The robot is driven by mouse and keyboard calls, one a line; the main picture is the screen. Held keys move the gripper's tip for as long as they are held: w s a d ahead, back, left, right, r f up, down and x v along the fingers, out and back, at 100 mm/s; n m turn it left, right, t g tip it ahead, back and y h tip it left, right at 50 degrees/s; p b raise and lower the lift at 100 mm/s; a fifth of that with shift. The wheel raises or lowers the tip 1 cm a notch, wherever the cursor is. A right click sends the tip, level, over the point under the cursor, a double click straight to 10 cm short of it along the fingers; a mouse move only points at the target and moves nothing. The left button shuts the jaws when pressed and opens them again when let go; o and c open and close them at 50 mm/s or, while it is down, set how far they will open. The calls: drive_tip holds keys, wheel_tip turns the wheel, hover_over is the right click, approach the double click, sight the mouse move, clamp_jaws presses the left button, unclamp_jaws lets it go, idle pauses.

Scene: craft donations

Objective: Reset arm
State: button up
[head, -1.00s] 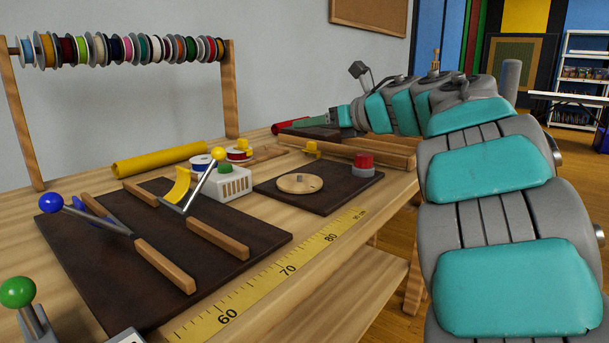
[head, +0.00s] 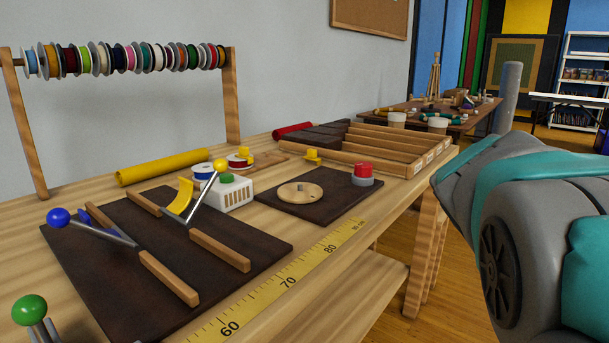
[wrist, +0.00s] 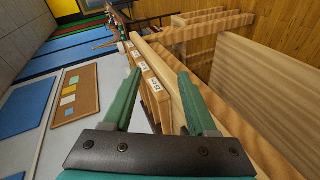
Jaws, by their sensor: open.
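My gripper (wrist: 160,98) shows in the wrist view with its two green fingers spread apart and nothing between them. Beyond the fingers are the labelled wooden fronts (wrist: 150,85) of a divided tray and the table edge, seen tilted. In the head view my arm stands at the right edge, off the table. The gripper itself is outside the head view.
The wooden table (head: 330,240) holds a dark mat (head: 110,265) with wooden strips, a smaller dark mat (head: 330,205) with a round wooden disc (head: 300,192), a red button (head: 363,170), and a divided wooden tray (head: 400,150). A spool rack (head: 232,100) stands behind. Floor is clear at right.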

drive_tip(key=s+a+f+m+g+y, duration=0.2)
drive_tip(key=s+a+f+m+g, duration=0.25)
drive_tip(key=s+f, duration=0.8)
drive_tip(key=s+a+f+m+g+y, duration=0.2)
drive_tip(key=s+a+f+m+g, duration=0.3)
drive_tip(key=s+f, duration=0.7)
drive_tip(key=s+a+f+g+y, duration=0.2)
drive_tip(key=s+a+g, duration=0.2)
drive_tip(key=s, duration=0.8)
drive_tip(key=shift+s+a+f+p, duration=0.15)
drive_tip(key=shift+s+a+p, duration=0.25)
drive_tip(key=shift+a, duration=0.7)
drive_tip(key=shift+g, duration=0.25)
